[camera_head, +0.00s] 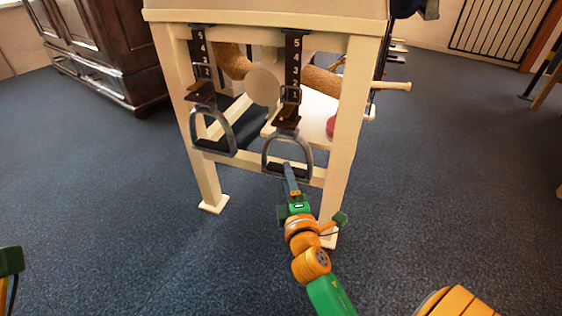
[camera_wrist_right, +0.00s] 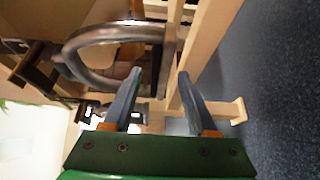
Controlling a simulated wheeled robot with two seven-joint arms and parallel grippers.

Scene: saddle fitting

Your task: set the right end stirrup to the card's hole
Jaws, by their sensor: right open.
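The right stirrup (camera_head: 268,150) is a grey metal arch with a dark tread. It hangs from a black strap (camera_head: 293,60) numbered 5 at the top down to 1, with a buckle (camera_head: 290,96) near the 1. My right gripper (camera_head: 289,178) is at the front of this stirrup's tread, pointing up at it. In the right wrist view the gripper (camera_wrist_right: 158,85) is open, its two fingers apart with nothing held between them. The stirrup (camera_wrist_right: 95,52) lies just beyond the fingertips; contact cannot be told. No card is recognisable. My left gripper's fingers are not visible.
The left stirrup (camera_head: 231,140) hangs on its own numbered strap (camera_head: 199,50). Both hang at the front of a cream wooden stand (camera_head: 345,130) with legs on either side and a low crossbar. A dark cabinet (camera_head: 95,45) stands back left. The carpet in front is clear.

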